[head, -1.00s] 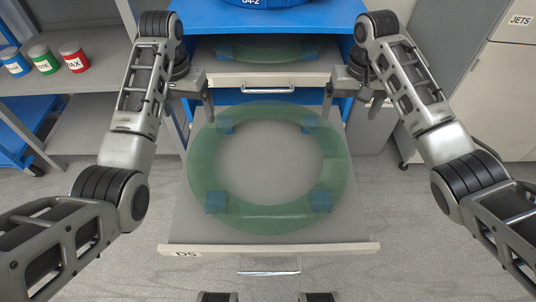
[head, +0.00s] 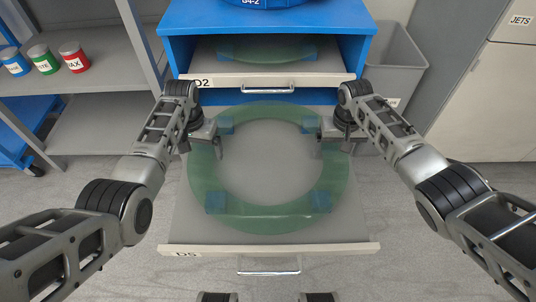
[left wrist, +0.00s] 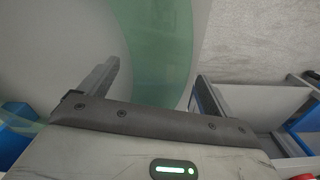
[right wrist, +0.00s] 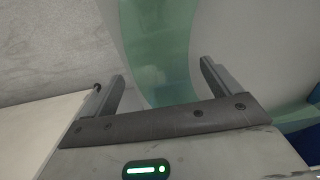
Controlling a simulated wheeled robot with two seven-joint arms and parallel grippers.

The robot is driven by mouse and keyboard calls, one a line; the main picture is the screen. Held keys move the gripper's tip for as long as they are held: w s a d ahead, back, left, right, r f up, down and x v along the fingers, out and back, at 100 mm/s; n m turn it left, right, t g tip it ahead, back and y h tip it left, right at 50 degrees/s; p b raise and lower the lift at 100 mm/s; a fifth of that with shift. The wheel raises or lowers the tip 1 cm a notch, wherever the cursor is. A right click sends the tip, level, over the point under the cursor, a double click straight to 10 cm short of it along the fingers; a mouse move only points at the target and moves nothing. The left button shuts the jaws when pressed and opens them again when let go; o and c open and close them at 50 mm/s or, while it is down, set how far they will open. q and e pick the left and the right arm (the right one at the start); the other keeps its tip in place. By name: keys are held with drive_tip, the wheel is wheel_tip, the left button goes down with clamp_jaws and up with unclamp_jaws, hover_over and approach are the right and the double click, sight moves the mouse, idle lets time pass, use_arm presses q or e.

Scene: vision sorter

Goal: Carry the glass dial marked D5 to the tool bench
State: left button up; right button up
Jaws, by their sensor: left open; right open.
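The glass dial (head: 265,221) is a pale green translucent ring. It lies flat on blue pads in the open drawer (head: 180,235), whose front is marked D5. My left gripper (head: 202,150) is open at the ring's upper left rim. In the left wrist view the green rim (left wrist: 158,45) shows between its fingers. My right gripper (head: 334,150) is open at the upper right rim. In the right wrist view the rim (right wrist: 157,50) shows between its fingers. I cannot tell whether any finger touches the glass.
A blue cabinet (head: 180,46) stands behind, with a partly open drawer marked D2 (head: 325,79) holding another green ring (head: 262,51). A grey bin (head: 402,65) stands at right. Grey shelves with several cans (head: 72,58) are at left. The floor in front is clear.

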use_arm(q)
clamp_jaws()
use_arm(e)
clamp_jaws()
use_arm(q)
drive_tip(key=shift+w+r, duration=0.1)
drive_tip(key=shift+r, duration=0.15)
use_arm(e)
drive_tip(key=shift+w+r, duration=0.1)
drive_tip(key=shift+r, duration=0.1)
